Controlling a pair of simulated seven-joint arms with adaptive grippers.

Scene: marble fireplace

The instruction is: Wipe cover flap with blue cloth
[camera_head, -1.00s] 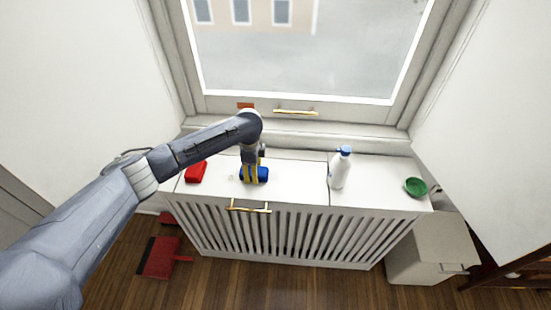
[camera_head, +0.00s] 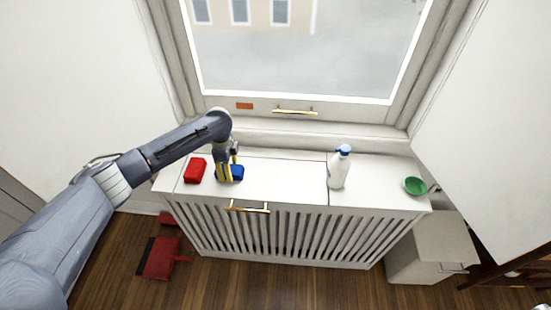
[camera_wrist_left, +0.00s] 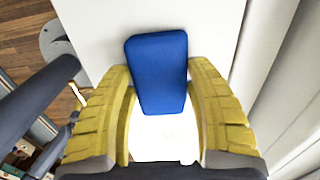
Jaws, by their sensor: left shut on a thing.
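The blue cloth (camera_head: 236,173), a folded block, is at the white top of the radiator cover, beside a red block. My left gripper (camera_head: 223,174) is shut on the cloth and holds it at the surface. In the left wrist view the cloth (camera_wrist_left: 158,72) sits between the yellow fingers (camera_wrist_left: 160,112). The cover flap (camera_head: 285,181) is the white middle panel of the top, with a gold handle (camera_head: 248,207) at its front edge. Whether the cloth presses on the flap cannot be told. My right gripper is not in view.
A red block (camera_head: 195,170) lies just left of the gripper. A white spray bottle with a blue top (camera_head: 339,168) and a green bowl (camera_head: 414,186) stand to the right. The window (camera_head: 300,50) rises behind. The flap's middle is clear.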

